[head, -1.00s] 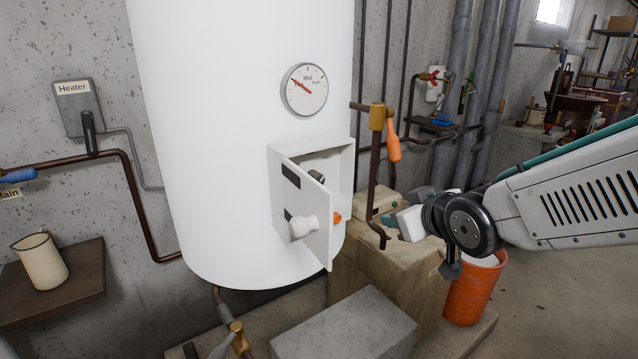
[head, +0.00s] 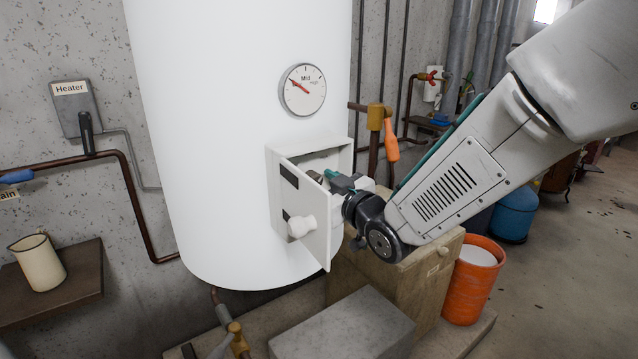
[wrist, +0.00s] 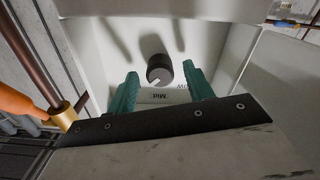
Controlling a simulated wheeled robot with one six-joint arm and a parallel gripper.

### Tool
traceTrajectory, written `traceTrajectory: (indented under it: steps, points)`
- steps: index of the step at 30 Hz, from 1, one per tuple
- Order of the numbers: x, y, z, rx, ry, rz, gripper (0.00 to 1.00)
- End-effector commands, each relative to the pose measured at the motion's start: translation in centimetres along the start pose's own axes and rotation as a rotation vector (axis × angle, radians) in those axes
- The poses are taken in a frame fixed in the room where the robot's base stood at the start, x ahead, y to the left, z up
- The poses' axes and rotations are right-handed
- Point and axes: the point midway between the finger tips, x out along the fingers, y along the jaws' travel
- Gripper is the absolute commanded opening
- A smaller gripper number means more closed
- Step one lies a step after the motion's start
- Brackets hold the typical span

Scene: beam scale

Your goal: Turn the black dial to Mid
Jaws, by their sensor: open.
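The black dial (wrist: 159,69) is inside the white box on the tank, seen in the wrist view between and beyond my fingertips. A pale notch shows on its lower part. A "Mid" label (wrist: 158,97) lies below it in the picture, with another label, partly hidden, by the right finger. My gripper (wrist: 160,84) is open, its two teal fingers to either side below the dial, not visibly gripping it. In the head view my gripper (head: 336,180) reaches into the box (head: 340,160) behind its open door (head: 308,205); the dial is mostly hidden there.
The open door, with a white knob (head: 301,226), stands left of my gripper. A copper pipe with an orange-handled valve (head: 391,142) is close on the right. A round gauge (head: 303,90) is above on the tank (head: 230,130). A stone block (head: 345,325) lies below.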

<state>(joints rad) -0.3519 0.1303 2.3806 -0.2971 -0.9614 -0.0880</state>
Motion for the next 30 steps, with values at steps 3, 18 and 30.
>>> traceTrajectory:
  steps: [3, 18, 30]
  points:
    - [0.76, -0.03, -0.03, 0.0, 0.001, 0.0, 0.52]
    - [0.87, 0.01, -0.02, -0.001, 0.0, 0.0, 0.07]
    - [0.85, 0.02, -0.01, 0.087, 0.0, 0.0, 0.07]
